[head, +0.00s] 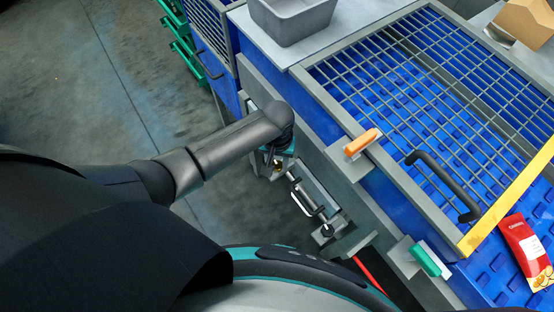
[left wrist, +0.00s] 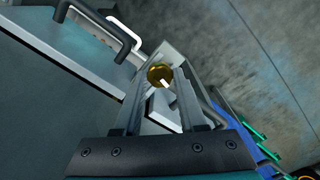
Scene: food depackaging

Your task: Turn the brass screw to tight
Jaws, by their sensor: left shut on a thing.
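The brass screw (head: 277,163) sits on the side of the blue and grey machine, below the tip of my left arm. In the left wrist view the round golden head of the screw (left wrist: 158,73) shows between the fingertips. My left gripper (left wrist: 160,88) is shut on it, with a finger on each side. In the head view my left gripper (head: 276,160) is mostly hidden under my own wrist. A pale mark shows on the screw head in the left wrist view. My right gripper is in neither view.
A metal handle (head: 305,198) is fixed along the machine's side near the screw. A wire-mesh lid (head: 440,80) with a black handle (head: 442,186) covers the blue bed. An orange lever (head: 362,142) and a green one (head: 425,262) stand on the edge. Open floor lies left.

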